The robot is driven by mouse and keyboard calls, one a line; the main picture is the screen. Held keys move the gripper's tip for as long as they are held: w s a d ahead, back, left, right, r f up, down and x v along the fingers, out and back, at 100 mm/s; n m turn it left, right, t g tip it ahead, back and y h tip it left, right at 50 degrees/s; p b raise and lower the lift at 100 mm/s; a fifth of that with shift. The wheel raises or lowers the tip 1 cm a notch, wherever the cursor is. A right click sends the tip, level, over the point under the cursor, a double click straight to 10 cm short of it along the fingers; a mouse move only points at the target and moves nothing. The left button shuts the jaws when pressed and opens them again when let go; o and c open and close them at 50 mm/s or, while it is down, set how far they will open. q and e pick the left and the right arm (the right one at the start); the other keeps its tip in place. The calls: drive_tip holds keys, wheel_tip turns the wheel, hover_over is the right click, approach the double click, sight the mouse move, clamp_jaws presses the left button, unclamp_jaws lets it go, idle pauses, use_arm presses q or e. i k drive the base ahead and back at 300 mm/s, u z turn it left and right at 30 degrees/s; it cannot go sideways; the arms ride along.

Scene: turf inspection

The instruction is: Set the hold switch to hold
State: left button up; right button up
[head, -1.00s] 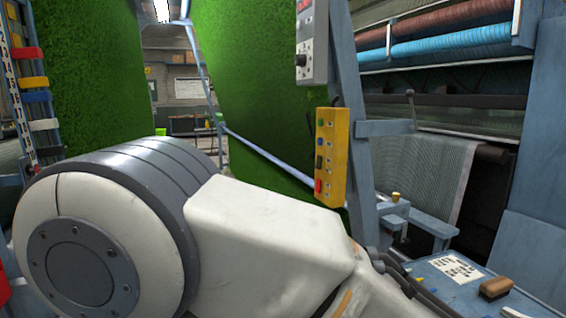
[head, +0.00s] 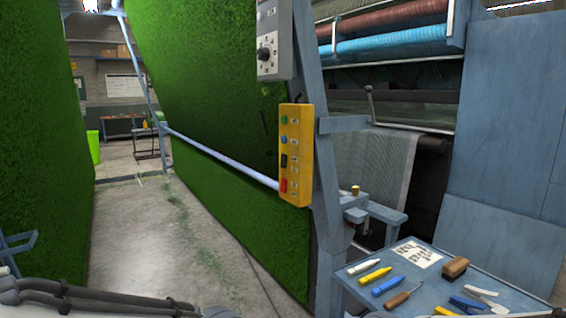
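A yellow control box (head: 304,155) is mounted on the blue-grey post, right of the picture's middle. Its left-hand face carries green and blue buttons, a black switch (head: 284,161) and a red control (head: 283,185) at the bottom. The labels beside them are too small to read, so I cannot tell which one is the hold switch or how it is set. Above it, a grey panel (head: 285,40) has a display and a black knob (head: 264,54). Neither of my grippers shows; only parts of my arm cross the bottom left edge.
A blue bench (head: 452,286) at the lower right bears markers, a screwdriver, pliers, a brush and a paper sheet. Green turf (head: 215,90) hangs left of the box. A lever (head: 370,100) stands behind the post. Concrete floor (head: 165,235) lies open at left.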

sight(284, 182)
drive_tip(key=u, duration=0.3)
drive_tip(key=i, duration=1.1)
drive_tip(key=z, duration=0.25)
